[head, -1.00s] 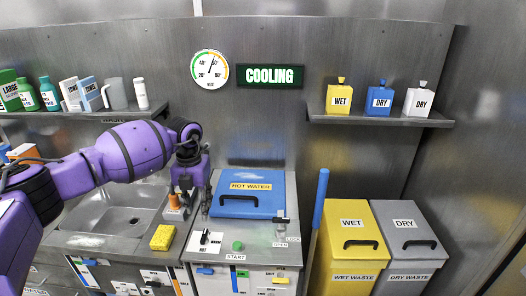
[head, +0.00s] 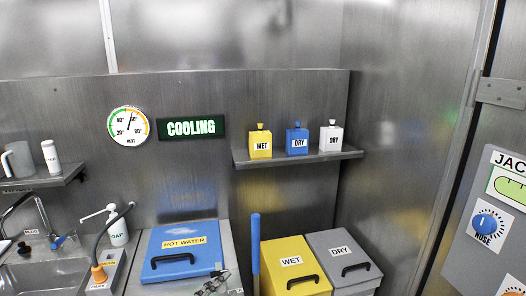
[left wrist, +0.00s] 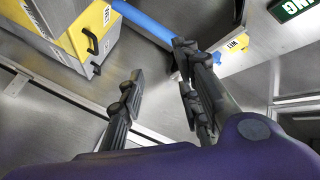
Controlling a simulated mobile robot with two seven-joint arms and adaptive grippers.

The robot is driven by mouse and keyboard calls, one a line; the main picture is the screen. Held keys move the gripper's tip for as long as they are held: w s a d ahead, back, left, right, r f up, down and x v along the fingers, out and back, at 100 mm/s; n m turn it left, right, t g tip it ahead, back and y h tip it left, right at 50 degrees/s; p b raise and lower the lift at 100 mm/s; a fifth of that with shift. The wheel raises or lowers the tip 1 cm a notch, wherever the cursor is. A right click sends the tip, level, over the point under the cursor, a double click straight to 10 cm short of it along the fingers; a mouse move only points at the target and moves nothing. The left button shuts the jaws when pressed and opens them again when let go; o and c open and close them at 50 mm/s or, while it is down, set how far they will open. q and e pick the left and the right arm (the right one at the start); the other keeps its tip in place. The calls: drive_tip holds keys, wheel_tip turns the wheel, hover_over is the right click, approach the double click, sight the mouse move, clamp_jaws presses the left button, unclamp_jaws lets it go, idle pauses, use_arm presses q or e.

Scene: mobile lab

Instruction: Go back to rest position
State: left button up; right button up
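In the left wrist view my left gripper (left wrist: 157,65) is open. Its two black fingers are well apart and nothing is between them. One finger overlaps the blue pole in the picture; I cannot tell whether they touch. In the head view only a small dark jointed piece, which looks like my left gripper's fingers (head: 213,283), shows low beside the blue hot water lid (head: 185,250). The purple arm is not visible there. My right gripper is in neither view.
The blue pole (head: 256,250) stands beside the yellow wet bin (head: 290,252) and grey dry bin (head: 342,246). A wall shelf (head: 300,157) holds three bottles. A sink (head: 50,280) and soap bottle (head: 118,230) are at left. A panel with a blue knob (head: 486,224) is at right.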

use_arm(q)
drive_tip(key=s+a+f+n+g+y, duration=0.1)
drive_tip(key=s+a+f+n+y, duration=0.2)
drive_tip(key=s+f+n, duration=0.3)
drive_tip(key=s+a+f+n+g+y, duration=0.2)
drive_tip(key=s+f+n, duration=0.1)
drive_tip(key=s+f, duration=0.55)
drive_tip(key=s+a+f+n+g, duration=0.1)
drive_tip(key=s+f, duration=0.2)
drive_tip(key=s, duration=0.4)
drive_tip(key=s+a+f+n+g+y, duration=0.1)
drive_tip(key=s+f+n, duration=0.1)
drive_tip(key=s, duration=0.5)
drive_tip(key=s+a+f+n+g+y, duration=0.1)
drive_tip(key=s+a+f+n, duration=0.1)
drive_tip(key=s+f, duration=0.2)
drive_tip(key=s, duration=0.3)
drive_tip(key=shift+s+g+p, duration=0.3)
drive_tip(key=shift+g, duration=0.1)
